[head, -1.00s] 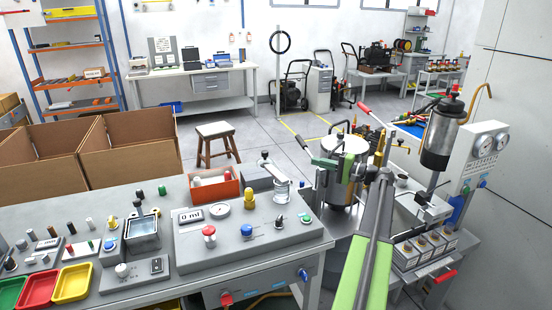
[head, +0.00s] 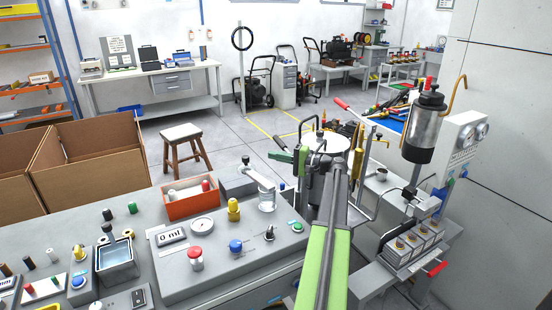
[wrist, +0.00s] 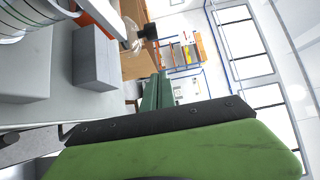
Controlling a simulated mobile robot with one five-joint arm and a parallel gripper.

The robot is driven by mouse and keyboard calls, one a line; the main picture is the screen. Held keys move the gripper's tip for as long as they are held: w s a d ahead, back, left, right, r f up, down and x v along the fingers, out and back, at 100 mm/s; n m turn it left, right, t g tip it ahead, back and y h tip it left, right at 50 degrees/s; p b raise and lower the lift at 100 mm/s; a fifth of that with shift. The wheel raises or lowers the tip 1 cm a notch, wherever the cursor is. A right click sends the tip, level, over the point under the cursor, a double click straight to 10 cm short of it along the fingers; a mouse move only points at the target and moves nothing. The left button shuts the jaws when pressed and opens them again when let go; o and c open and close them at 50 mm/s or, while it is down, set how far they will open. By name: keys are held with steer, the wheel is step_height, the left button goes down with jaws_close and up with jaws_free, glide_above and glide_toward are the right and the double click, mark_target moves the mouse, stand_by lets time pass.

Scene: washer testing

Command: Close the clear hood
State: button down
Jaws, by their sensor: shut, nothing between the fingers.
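A small clear cylindrical part (head: 267,202) stands on the grey console, under a pale lever arm with a dark knob (head: 245,160). I cannot tell for sure whether it is the clear hood, or whether that is open or shut. My gripper (head: 283,156) points left in the head view, behind and to the right of this part, and looks apart from it. Its green fingers (wrist: 157,92) are shut and empty. In the wrist view a clear piece (wrist: 133,36) with a black knob (wrist: 147,32) lies beyond the fingertips.
A grey block (head: 238,182) and an orange box (head: 190,198) stand beside the clear part. A metal tank (head: 327,145) is behind my gripper. A dark-topped cylinder (head: 422,130) stands at right. Buttons and knobs crowd the console (head: 215,270).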

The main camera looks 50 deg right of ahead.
steer(key=w+a, duration=0.5)
steer(key=shift+a, duration=0.2)
